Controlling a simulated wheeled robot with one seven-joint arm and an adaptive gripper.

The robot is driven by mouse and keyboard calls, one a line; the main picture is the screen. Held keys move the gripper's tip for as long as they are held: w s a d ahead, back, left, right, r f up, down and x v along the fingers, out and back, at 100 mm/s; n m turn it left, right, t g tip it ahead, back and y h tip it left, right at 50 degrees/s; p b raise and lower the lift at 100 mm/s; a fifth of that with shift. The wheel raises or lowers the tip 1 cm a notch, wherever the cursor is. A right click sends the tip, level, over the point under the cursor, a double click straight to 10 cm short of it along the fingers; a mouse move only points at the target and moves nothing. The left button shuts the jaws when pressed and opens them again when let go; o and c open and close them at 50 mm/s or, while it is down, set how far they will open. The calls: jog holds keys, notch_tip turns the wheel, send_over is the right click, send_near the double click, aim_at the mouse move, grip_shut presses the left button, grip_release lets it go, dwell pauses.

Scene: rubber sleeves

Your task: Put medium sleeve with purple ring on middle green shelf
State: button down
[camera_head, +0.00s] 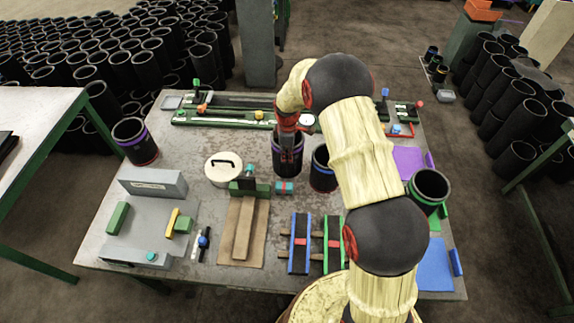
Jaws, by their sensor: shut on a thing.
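A black sleeve (288,162) stands upright at the middle of the grey table, with a purplish band near its rim. My gripper (288,138) reaches down to its rim and is shut on it; the fingers are partly hidden by the sleeve and the wrist. Another black sleeve (135,142), with a purple band and a red lower band, stands at the table's left edge. A green flat piece (436,222) lies at the table's right side, between purple and blue ones, partly hidden by a green-banded sleeve (428,188). I cannot tell for sure whether it is the middle green shelf.
A blue-banded sleeve (322,172) stands close right of the held sleeve. A white round lidded pot (222,168) is to the left. A purple plate (407,161) and a blue plate (435,268) lie at the right. A long green fixture (225,118) runs along the back.

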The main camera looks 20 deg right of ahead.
aim_at(287, 165)
jog(key=shift+s+a+f, duration=0.1)
jog(key=shift+s+f, duration=0.1)
jog(key=shift+s+a+f, duration=0.1)
jog(key=shift+s+f, duration=0.05)
jog(key=shift+f, duration=0.8)
jog(key=shift+s+f, duration=0.1)
jog(key=shift+f, duration=0.95)
jog(key=c, duration=2.4)
grip_release()
jog(key=shift+f, duration=0.1)
jog(key=o, duration=0.3)
jog(key=shift+s, duration=0.1)
jog(key=shift+o, duration=0.5)
